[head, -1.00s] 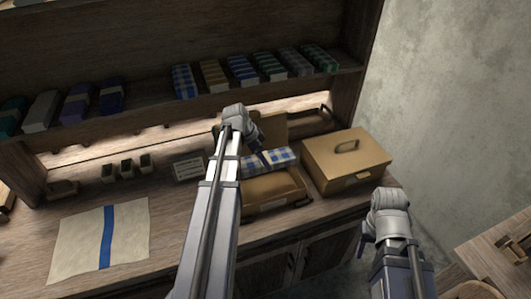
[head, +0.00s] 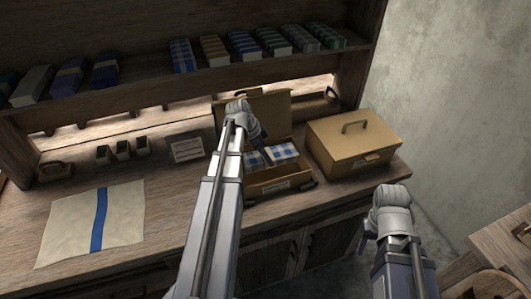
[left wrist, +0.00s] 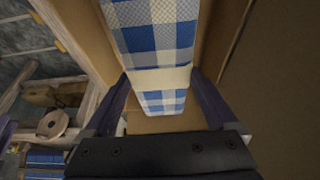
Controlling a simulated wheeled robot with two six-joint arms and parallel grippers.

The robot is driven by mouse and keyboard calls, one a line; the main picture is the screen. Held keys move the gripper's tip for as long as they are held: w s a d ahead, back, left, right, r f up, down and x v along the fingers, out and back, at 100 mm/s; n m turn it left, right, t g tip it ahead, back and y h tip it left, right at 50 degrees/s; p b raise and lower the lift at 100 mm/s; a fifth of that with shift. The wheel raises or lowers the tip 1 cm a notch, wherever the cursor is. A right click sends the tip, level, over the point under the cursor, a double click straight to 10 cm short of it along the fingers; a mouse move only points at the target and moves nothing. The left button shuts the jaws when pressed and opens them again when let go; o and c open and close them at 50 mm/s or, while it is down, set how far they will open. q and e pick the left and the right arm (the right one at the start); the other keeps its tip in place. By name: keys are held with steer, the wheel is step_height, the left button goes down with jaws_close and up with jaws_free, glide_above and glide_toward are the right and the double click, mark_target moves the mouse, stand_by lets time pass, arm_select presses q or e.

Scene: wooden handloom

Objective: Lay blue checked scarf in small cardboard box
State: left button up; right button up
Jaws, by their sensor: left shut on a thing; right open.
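The blue checked scarf (head: 284,152), folded with a pale band around it, shows at the opening of the small cardboard box (head: 282,180). The box stands open on the counter with its lid raised behind. My left gripper (head: 262,146) reaches over the box and is shut on the scarf. In the left wrist view the scarf (left wrist: 160,78) lies between the two fingers (left wrist: 160,100), with cardboard walls on both sides. Whether the scarf touches the box floor is hidden. My right gripper (head: 392,198) is open and empty, in front of the counter at the right; its fingertips are hard to see.
A larger closed cardboard box (head: 350,148) with a handle stands just right of the small box. A cream cloth with a blue stripe (head: 95,225) lies at the left. Folded textiles (head: 243,45) line the shelf above.

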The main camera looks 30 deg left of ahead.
mark_target(259, 157)
arm_select(q)
step_height(259, 157, down, 7)
steer(key=b, duration=0.6)
steer(key=shift+r, duration=0.15)
arm_select(e)
step_height(259, 157, down, 7)
steer(key=shift+r, duration=0.15)
arm_select(q)
steer(key=o, duration=1.1)
steer(key=shift+r, duration=0.15)
arm_select(e)
steer(key=shift+r, duration=0.1)
arm_select(q)
steer(key=p+v, duration=0.7)
steer(key=shift+s+r, duration=0.2)
steer(key=shift+r, duration=0.1)
steer(key=shift+a, duration=0.1)
arm_select(e)
step_height(259, 157, up, 7)
arm_select(q)
steer(key=shift+f, duration=0.1)
